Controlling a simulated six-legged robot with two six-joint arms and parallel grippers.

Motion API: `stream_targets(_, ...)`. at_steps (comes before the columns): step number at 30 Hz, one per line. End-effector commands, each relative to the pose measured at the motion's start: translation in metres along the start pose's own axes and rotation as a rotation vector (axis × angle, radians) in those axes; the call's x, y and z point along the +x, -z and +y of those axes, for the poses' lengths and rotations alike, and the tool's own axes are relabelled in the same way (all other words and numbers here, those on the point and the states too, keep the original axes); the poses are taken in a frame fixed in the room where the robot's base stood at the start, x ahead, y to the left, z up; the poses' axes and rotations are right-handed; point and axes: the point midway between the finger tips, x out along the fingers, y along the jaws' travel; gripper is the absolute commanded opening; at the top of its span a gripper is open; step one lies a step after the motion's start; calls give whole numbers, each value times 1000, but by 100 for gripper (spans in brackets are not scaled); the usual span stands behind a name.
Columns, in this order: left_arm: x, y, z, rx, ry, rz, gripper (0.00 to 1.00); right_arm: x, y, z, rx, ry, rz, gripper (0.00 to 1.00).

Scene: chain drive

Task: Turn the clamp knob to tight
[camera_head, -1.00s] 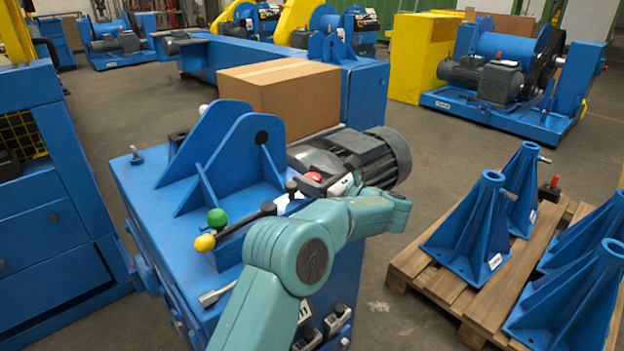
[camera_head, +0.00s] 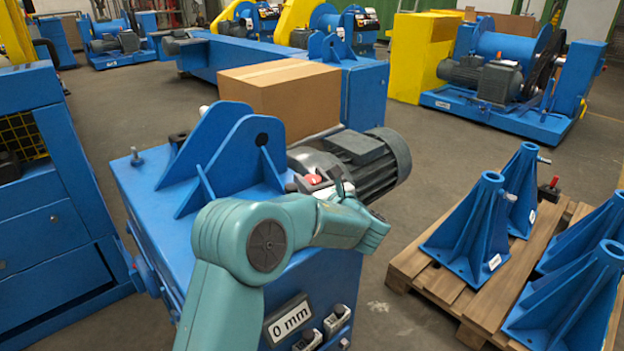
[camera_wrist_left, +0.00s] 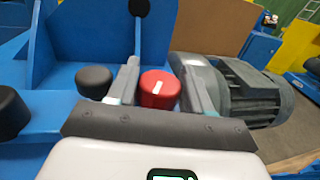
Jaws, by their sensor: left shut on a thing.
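The red knob (camera_wrist_left: 158,90), with a white line on its top, sits on the blue machine by the grey motor; I take it as the clamp knob. In the head view the red knob (camera_head: 313,179) shows behind my wrist. My left gripper (camera_wrist_left: 160,78) has a finger on each side of it and is shut on it. The white line runs roughly up and down in the wrist view, slightly tilted. No tight mark is readable. My left gripper (camera_head: 318,184) is partly hidden by my own arm in the head view. My right gripper is not in view.
A grey motor (camera_head: 365,165) stands right of the knob, and blue upright plates (camera_head: 235,155) behind and left. Two black knobs (camera_wrist_left: 94,81) lie left of my fingers in the wrist view. A "0 mm" sign (camera_head: 290,319) is on the machine's front. A cardboard box (camera_head: 280,95) is behind.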

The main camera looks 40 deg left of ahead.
Motion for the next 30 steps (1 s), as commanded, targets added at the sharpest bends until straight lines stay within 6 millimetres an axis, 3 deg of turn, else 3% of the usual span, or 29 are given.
stream_targets(10,0,2,0,2,145,2,20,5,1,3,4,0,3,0)
stream_targets(26,-1,2,0,3,171,4,20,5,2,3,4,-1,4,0)
stream_targets(27,-1,2,0,3,171,4,56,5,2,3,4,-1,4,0)
stream_targets(30,0,2,0,2,171,3,56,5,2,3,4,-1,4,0)
